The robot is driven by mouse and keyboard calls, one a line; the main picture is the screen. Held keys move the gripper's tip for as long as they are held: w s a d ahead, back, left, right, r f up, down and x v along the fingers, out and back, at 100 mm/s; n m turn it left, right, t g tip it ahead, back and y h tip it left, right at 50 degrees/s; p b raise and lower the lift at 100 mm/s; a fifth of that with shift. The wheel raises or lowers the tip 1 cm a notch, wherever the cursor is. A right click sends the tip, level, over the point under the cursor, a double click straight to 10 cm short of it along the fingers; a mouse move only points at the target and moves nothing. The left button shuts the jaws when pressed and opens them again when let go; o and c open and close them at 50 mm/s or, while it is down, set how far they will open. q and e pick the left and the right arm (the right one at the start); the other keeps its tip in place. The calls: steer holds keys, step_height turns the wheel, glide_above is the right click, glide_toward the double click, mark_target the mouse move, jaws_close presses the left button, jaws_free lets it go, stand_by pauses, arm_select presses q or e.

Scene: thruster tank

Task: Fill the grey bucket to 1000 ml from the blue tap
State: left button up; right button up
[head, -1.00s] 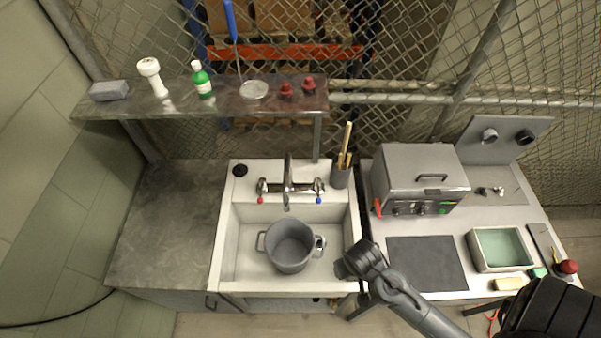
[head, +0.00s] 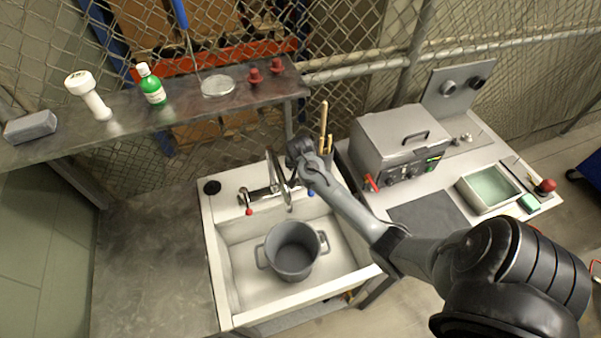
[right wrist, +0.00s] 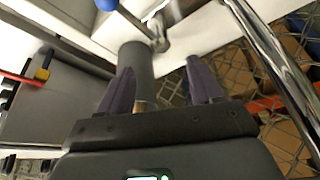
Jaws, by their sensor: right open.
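The grey bucket (head: 270,262) stands upright in the sink (head: 226,275), with a handle on each side; I see no water in it. The tap (head: 262,193) is at the back of the sink, with a red knob (head: 249,211) on the left and a blue knob (head: 311,192) on the right. The blue knob also shows at the top of the right wrist view (right wrist: 106,4). My right gripper (right wrist: 160,66) is open and empty, near the spout and above the blue knob's side. In the head view, its arm (head: 350,212) hides part of the tap area. My left gripper is not in view.
Wooden-handled tools (head: 323,125) stand close behind my right gripper; their grey holder (right wrist: 137,62) shows between the fingers. The chrome spout (right wrist: 275,65) passes near them. A metal box (head: 395,140) stands right. The left counter (head: 150,260) is clear.

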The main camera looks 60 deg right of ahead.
steer(key=x, duration=0.8)
steer(key=shift+f, duration=0.4)
steer(key=c, duration=1.1)
steer(key=shift+c, duration=0.2)
steer(key=shift+r, duration=0.1)
steer(key=shift+d, duration=0.15)
